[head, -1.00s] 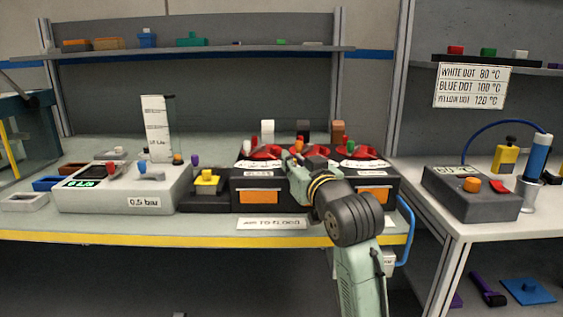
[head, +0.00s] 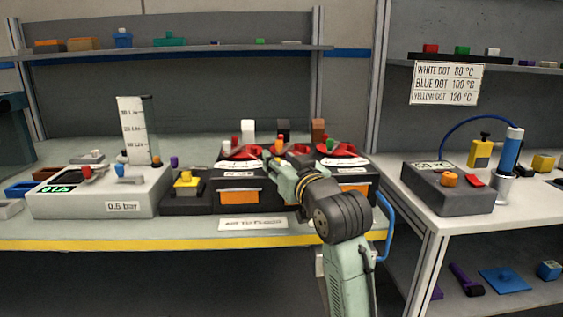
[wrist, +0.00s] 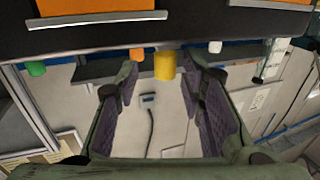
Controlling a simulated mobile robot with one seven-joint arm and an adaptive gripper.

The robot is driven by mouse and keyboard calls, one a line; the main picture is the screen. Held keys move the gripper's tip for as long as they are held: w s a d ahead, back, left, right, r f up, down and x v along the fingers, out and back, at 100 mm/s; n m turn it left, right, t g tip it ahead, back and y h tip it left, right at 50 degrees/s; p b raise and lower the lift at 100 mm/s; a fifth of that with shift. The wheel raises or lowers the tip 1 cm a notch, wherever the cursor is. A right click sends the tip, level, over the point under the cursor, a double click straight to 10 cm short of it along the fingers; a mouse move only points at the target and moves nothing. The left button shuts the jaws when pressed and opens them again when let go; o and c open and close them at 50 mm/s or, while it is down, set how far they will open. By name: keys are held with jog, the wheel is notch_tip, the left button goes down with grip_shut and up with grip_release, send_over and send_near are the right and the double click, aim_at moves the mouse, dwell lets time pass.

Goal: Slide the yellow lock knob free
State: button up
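The yellow lock knob (wrist: 164,66) is a short yellow cylinder at the edge of the black module (wrist: 215,28) in the wrist view, which appears upside down. My gripper (wrist: 163,80) is open, with one dark padded finger to each side of the knob in the picture. I see no finger closed on it, and I cannot tell whether the knob is fully between the fingertips. In the head view my gripper (head: 272,164) is at the middle of the black module (head: 222,204), and it and the arm largely hide the knob.
Orange (wrist: 136,54), white (wrist: 215,47) and green (wrist: 36,68) knobs flank the yellow one. Red dials (head: 242,153) stand on the module. A black box with another yellow knob (head: 187,179) and a white 0.5 bar unit (head: 140,190) are to the left.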

jog(key=v, duration=1.2)
